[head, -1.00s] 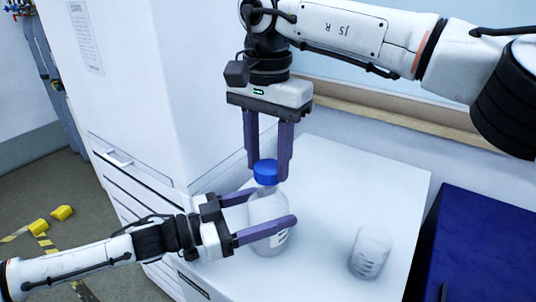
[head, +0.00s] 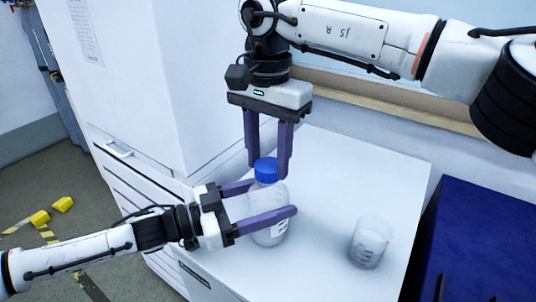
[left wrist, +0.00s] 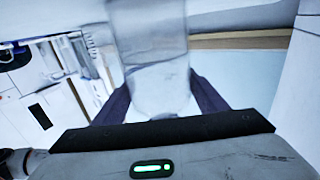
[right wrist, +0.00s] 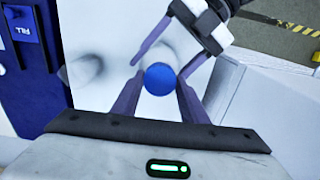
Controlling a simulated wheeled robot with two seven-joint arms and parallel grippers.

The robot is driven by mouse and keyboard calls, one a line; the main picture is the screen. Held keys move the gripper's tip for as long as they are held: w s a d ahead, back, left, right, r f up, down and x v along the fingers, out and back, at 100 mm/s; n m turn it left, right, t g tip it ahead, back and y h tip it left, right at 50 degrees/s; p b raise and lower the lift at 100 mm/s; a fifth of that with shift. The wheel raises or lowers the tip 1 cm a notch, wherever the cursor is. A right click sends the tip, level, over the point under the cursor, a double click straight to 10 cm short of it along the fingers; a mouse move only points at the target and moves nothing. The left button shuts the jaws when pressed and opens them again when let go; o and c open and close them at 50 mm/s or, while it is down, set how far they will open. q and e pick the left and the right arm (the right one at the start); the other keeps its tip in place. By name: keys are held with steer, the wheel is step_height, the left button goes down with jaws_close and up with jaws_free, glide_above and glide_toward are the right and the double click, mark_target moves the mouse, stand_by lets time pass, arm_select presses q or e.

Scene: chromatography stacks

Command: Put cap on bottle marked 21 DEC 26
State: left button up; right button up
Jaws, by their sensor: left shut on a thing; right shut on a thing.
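A clear bottle (head: 268,226) with a label stands upright on the white worktop; its label text is too small to read. My left gripper (head: 262,205) is shut on the bottle's body from the left; the bottle also fills the middle of the left wrist view (left wrist: 160,75). A blue cap (head: 265,169) sits at the bottle's mouth. My right gripper (head: 268,170) points down from above and is shut on the cap, which shows between its fingers in the right wrist view (right wrist: 160,79). Whether the cap is threaded on cannot be told.
A clear beaker-like vessel (head: 370,243) with markings stands on the worktop (head: 335,180) to the right. A white cabinet (head: 130,80) rises at the left. A dark blue box (head: 480,230) is at the right. The worktop between bottle and beaker is clear.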

steer(key=shift+f, duration=0.55)
